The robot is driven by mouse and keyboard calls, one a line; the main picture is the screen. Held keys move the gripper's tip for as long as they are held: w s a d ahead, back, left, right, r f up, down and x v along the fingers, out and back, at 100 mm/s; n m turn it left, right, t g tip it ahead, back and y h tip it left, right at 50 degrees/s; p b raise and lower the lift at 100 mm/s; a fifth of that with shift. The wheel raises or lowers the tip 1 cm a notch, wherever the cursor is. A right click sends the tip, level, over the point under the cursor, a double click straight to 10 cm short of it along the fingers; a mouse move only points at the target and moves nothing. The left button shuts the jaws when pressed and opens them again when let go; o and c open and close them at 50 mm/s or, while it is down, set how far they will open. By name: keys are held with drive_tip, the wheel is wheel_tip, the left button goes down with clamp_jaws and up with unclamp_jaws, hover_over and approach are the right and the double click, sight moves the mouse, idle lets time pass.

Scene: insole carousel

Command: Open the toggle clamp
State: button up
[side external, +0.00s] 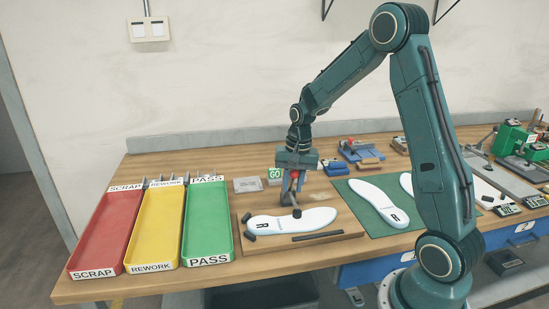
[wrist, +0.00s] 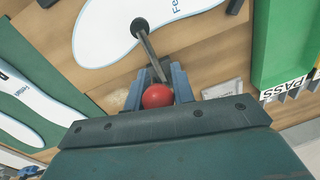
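The toggle clamp stands at the back edge of a wooden board (side external: 352,222). Its grey arm (wrist: 151,52) reaches over a white insole (side external: 265,224) marked R, and its dark tip (side external: 297,213) is down at the insole; whether it presses cannot be told. The clamp's red ball handle (wrist: 157,96) sits between the fingers of my gripper (wrist: 162,78), which points down over the clamp in the side view. The fingers flank the ball closely, but contact is not clear. The gripper hides much of the clamp body.
Red (side external: 103,232), yellow (side external: 156,228) and green (side external: 208,222) trays stand to the left. A green mat (side external: 350,203) with more insoles lies to the right. A green GO block (side external: 275,174) and a grey plate (side external: 247,185) are behind the board.

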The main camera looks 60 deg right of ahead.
drive_tip(key=shift+w+d, duration=0.1)
clamp_jaws()
drive_tip(key=shift+w+d+r+g+y, duration=0.3)
drive_tip(key=shift+w+g+y, duration=0.1)
drive_tip(key=shift+g+y, duration=0.3)
drive_tip(key=shift+w+d+r+g+y, duration=0.25)
drive_tip(key=shift+w+d+g+y, duration=0.1)
drive_tip(key=shift+g+y, duration=0.3)
drive_tip(key=shift+w+r+g+y, duration=0.1)
drive_tip(key=shift+w+g+y, duration=0.15)
drive_tip(key=shift+w+y, duration=0.15)
drive_tip(key=shift+d+r+g+y, duration=0.15)
drive_tip(key=shift+d+g+y, duration=0.1)
drive_tip(key=shift+d+g, duration=0.05)
drive_tip(key=o, duration=0.9)
unclamp_jaws()
drive_tip(key=shift+d, duration=0.1)
drive_tip(key=shift+s+a, duration=0.15)
drive_tip(key=shift+a, duration=0.2)
drive_tip(key=shift+s+a+t+h, duration=0.15)
drive_tip(key=shift+s+t+h, duration=0.1)
drive_tip(key=shift+t+h, duration=0.3)
